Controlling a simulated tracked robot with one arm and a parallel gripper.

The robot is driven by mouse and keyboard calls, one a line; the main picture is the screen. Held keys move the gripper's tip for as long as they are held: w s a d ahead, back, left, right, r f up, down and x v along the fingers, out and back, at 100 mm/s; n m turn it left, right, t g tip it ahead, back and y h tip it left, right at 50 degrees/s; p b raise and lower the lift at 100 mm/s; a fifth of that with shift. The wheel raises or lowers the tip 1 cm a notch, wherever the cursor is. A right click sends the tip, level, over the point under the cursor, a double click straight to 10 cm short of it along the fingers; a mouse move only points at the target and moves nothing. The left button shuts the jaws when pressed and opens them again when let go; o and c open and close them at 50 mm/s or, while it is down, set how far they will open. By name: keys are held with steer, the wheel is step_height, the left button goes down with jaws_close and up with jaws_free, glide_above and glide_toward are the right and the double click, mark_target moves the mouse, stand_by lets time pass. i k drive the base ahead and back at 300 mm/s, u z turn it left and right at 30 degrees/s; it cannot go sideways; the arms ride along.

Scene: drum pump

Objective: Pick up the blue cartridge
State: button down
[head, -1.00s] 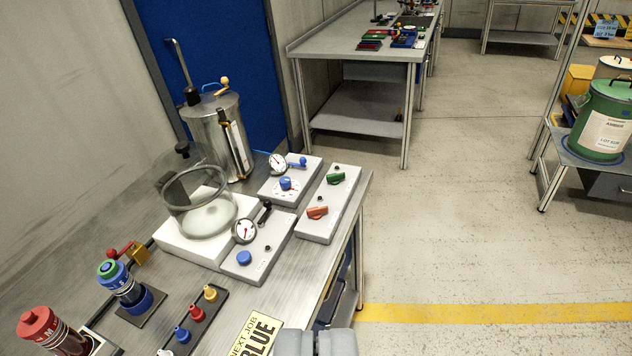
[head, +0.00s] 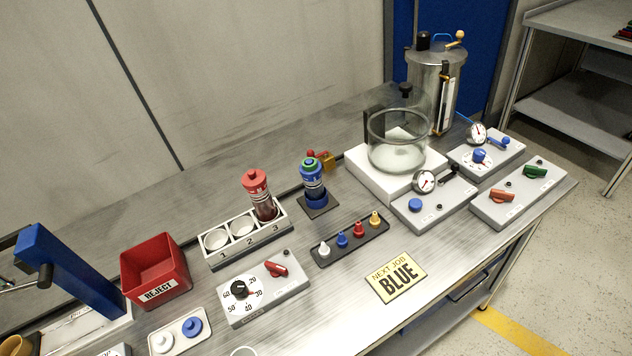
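The blue cartridge (head: 314,188) stands upright on a small dark square base (head: 330,205) near the middle of the bench. It has a green ring on its top, a clear section with lettering, and a blue collar near its foot. My gripper is not in view. A sign (head: 397,278) on the bench reads "NEXT JOB BLUE". A red-capped cartridge (head: 258,186) stands in slot 3 of a light rack (head: 215,262) to the left; slots 1 and 2 look empty.
A brass padlock-like piece (head: 327,160) with a red knob sits behind the blue cartridge. A strip of coloured nozzles (head: 377,238) lies in front. A glass chamber (head: 397,145) stands right, a red reject bin (head: 153,268) left. A dial box (head: 262,296) is front left.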

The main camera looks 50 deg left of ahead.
mark_target(314, 187)
steer(key=z, duration=0.05)
steer(key=k, duration=0.55)
steer(key=z, duration=0.35)
steer(key=i, duration=1.5)
steer(key=u, duration=0.55)
